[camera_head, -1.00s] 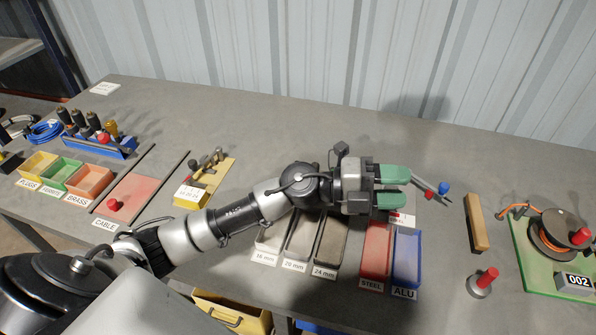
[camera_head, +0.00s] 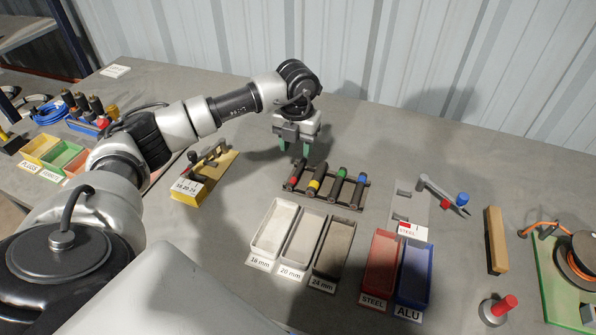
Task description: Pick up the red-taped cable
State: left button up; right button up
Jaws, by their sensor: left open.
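The red-taped cable (camera_head: 295,174) is a short dark piece with a red band. It lies at the left end of a dark rack (camera_head: 343,206), beside the yellow-taped (camera_head: 315,182), green-taped (camera_head: 336,184) and blue-taped (camera_head: 357,190) pieces. My left gripper (camera_head: 294,148) is open and points down, its green fingertips just above and behind the far end of the red-taped cable in the picture. Nothing shows between the fingers, and I cannot tell the exact height gap. My right gripper is not in view.
Three bins for 16 mm (camera_head: 271,230), 20 mm (camera_head: 299,244) and 24 mm (camera_head: 333,252) stand in front of the rack. A red STEEL bin (camera_head: 380,263) and blue ALU bin (camera_head: 414,273) are to their right. A yellow stand (camera_head: 205,185) is left; the bench behind is mostly clear.

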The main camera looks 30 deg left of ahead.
aim_at(298, 170)
pick_arm(q)
jog(key=shift+f, duration=0.9)
jog(key=f, duration=0.1)
jog(key=f+p, duration=0.1)
jog(key=f, duration=0.2)
jog(key=shift+s+d+f+p, duration=0.1)
jog(key=shift+s+d+p, duration=0.05)
jog(key=shift+d+p, duration=0.15)
jog(key=shift+f, duration=0.55)
grip_shut()
